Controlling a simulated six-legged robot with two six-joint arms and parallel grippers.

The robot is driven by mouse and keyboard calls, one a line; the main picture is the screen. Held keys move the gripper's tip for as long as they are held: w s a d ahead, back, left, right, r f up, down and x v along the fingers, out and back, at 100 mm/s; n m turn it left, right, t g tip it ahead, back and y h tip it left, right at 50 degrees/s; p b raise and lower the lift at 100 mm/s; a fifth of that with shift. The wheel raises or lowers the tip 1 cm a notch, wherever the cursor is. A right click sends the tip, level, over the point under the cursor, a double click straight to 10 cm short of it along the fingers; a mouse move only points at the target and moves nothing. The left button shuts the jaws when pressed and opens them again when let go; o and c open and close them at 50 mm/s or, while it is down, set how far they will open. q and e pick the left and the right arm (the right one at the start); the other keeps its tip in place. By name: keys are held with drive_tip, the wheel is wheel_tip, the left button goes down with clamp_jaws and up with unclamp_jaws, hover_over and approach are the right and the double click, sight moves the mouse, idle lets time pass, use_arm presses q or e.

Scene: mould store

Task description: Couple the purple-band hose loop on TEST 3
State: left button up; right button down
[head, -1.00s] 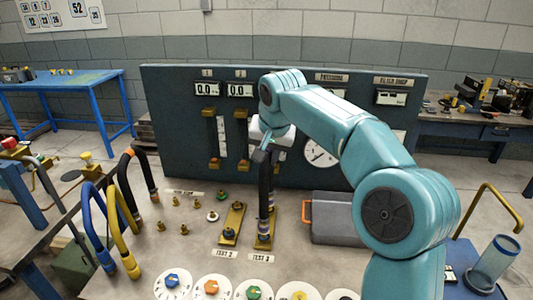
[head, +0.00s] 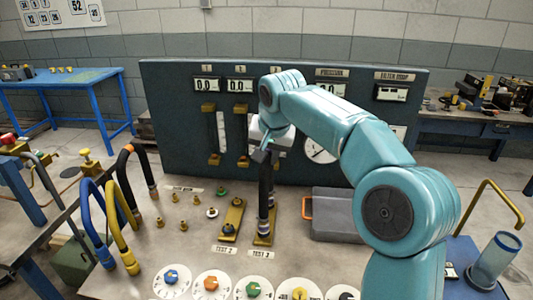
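The TEST 3 plate (head: 265,240) is a brass strip on the bench, with its label (head: 264,255) in front. A dark hose loop (head: 263,185) stands upright over this plate, its legs nearly in line. I cannot make out its band clearly, nor whether its ends are seated on the fittings. My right gripper (head: 264,150) is at the top of the loop and appears shut on it; the arm partly hides the grip. The TEST 2 plate (head: 231,222) lies just left, with a dark fitting at its near end. My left gripper is not in view.
Blue (head: 92,225), yellow (head: 121,225) and black-orange (head: 137,170) hose loops stand at the left. Several small brass fittings stand mid-bench. A grey case (head: 332,215) with an orange handle lies right of TEST 3. The gauge panel (head: 175,110) rises behind; round coloured dials line the front.

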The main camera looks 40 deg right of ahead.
drive_tip(key=shift+f+b, duration=0.35)
drive_tip(key=shift+f, duration=0.2)
idle(1.3)
idle(0.4)
drive_tip(key=c, duration=0.8)
unclamp_jaws()
drive_tip(key=shift+o, duration=0.3)
drive_tip(key=shift+d+f, duration=0.1)
drive_tip(key=shift+s, duration=0.1)
drive_tip(key=p+v, duration=0.3)
drive_tip(key=v, duration=1.3)
